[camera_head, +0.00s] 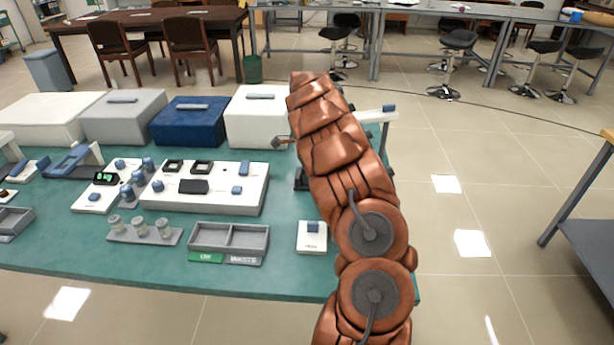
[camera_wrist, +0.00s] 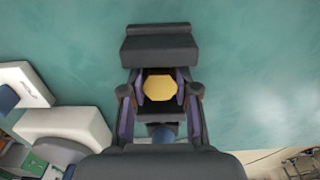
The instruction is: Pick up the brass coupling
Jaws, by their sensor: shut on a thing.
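The brass coupling shows in the wrist view as a yellow, eight-sided face (camera_wrist: 159,88). The coupling's lower part is hidden. In the head view my copper-coloured arm covers the gripper and the coupling.
The green bench top (camera_head: 60,245) carries a grey two-part tray (camera_head: 228,256), a vial rack (camera_head: 118,236) and a small white device (camera_head: 312,245). Several furnace boxes, one of them blue (camera_head: 188,124), line the back.

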